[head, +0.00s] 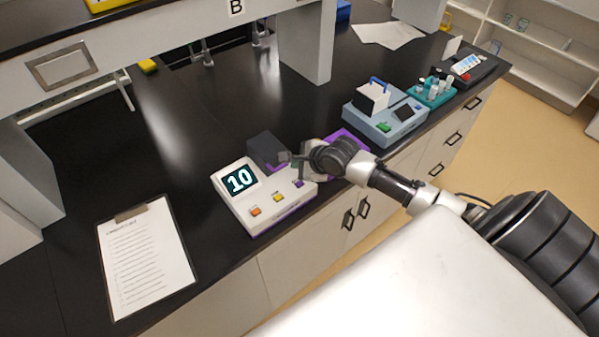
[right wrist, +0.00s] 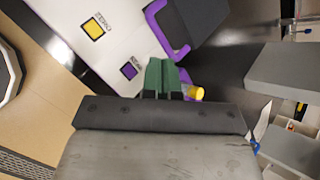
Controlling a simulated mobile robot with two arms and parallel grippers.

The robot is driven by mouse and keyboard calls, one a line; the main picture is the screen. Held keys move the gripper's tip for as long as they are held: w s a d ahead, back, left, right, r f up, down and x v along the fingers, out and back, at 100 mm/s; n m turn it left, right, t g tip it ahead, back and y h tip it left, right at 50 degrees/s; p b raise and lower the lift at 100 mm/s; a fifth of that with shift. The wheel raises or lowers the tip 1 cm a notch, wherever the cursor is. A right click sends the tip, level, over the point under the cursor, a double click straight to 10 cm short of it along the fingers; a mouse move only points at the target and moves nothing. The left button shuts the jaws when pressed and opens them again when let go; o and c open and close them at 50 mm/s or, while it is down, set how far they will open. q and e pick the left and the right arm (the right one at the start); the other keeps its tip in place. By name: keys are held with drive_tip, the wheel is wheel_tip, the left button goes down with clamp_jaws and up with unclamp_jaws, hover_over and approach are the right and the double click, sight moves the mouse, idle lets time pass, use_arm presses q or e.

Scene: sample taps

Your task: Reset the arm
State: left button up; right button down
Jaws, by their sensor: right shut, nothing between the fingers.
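My right arm reaches in from the right over the black bench. Its gripper (head: 290,157) is shut and empty, above the right side of a white device. The right wrist view shows the closed fingertips (right wrist: 160,72) close to the purple button (right wrist: 130,70); I cannot tell whether they touch it. The white device (head: 238,208) has a display reading 10 (head: 240,180), an orange button (head: 255,211), a yellow button (head: 278,198) and a dark block with purple trim (head: 264,149) at its back. My left gripper is not in view.
A clipboard with a printed sheet (head: 146,258) lies to the left. A blue-grey device (head: 384,128), a teal rack with tubes (head: 432,92) and a dark keypad device (head: 468,69) stand to the right. A shelf post (head: 307,45) rises behind. The bench middle is clear.

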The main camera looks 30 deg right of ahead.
idle(0.6)
drive_tip(key=s+a+f+n+g, duration=0.2)
drive_tip(key=s+a+n, duration=0.9)
drive_tip(key=s+n, duration=0.2)
drive_tip(key=s+r+n+g+h, duration=0.2)
drive_tip(key=s+r+n+g, duration=0.15)
drive_tip(key=s+n, duration=1)
wheel_tip(320, 180, down, 31)
drive_tip(key=s+b, duration=0.1)
drive_tip(key=b, duration=0.6)
drive_tip(key=s+d+f+g+b, duration=0.1)
drive_tip(key=s+f+b, duration=0.2)
drive_tip(key=s+f, duration=0.5)
drive_tip(key=s+d+f+g+b, duration=0.1)
drive_tip(key=s+f+b, duration=0.3)
drive_tip(key=f, duration=1.2)
drive_tip(key=s, duration=0.4)
drive_tip(key=shift+s+d+f+h, duration=0.2)
drive_tip(key=shift+s+d+h, duration=0.1)
drive_tip(key=shift+s, duration=0.1)
